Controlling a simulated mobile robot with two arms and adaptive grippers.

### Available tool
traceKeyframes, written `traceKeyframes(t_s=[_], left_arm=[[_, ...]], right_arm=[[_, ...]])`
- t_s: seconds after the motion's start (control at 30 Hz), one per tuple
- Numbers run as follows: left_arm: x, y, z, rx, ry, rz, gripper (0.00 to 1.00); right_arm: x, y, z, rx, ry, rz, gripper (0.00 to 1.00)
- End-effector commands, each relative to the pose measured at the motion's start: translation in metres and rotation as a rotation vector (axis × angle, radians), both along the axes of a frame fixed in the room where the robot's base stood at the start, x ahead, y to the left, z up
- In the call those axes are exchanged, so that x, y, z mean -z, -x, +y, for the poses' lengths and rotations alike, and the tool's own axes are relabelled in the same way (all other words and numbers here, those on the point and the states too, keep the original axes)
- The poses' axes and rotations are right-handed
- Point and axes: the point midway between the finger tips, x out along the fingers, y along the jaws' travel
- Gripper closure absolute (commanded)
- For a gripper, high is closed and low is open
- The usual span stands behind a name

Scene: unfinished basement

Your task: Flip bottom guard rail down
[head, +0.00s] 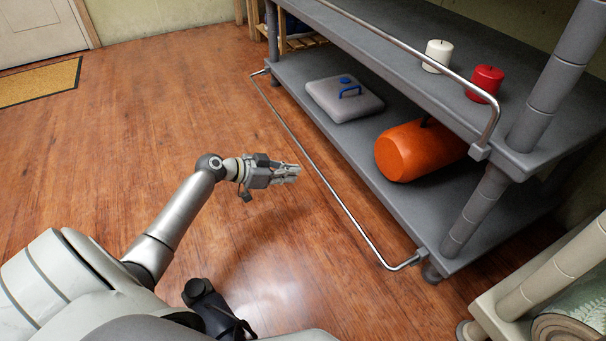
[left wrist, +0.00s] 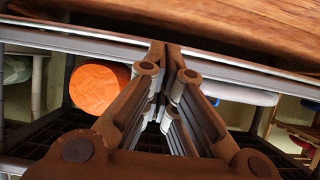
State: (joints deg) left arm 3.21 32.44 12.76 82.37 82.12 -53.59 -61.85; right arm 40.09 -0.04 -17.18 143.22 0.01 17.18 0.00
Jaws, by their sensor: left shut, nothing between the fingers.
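The bottom guard rail (head: 323,181) is a thin silver bar along the front of the grey lower shelf (head: 395,205). Its bar stands out from the shelf's front edge, over the floor side; its exact angle is hard to tell. My left gripper (head: 297,172) is shut and empty, just left of the rail's middle in the head view. Whether it touches the rail cannot be told. In the left wrist view the closed fingers (left wrist: 166,62) overlap a long pale edge, with the floor at the top. My right gripper is not in view.
The upper guard rail (head: 413,54) stands raised above the upper shelf, with a white candle (head: 437,56) and a red candle (head: 484,84) behind it.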

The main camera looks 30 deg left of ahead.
Motion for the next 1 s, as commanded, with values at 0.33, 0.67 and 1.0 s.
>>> traceKeyframes(t_s=[0.33, 0.67, 1.0], left_arm=[[-0.021, 0.035, 0.021, 0.000, -0.001, 0.001, 1.00], [-0.023, 0.038, 0.022, 0.001, 0.000, 0.000, 1.00], [-0.023, 0.038, 0.022, 0.000, 0.000, 0.000, 1.00]], right_arm=[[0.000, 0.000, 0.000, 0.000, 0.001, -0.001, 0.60], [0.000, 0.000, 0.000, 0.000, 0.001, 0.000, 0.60], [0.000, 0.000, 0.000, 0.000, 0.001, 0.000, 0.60]])
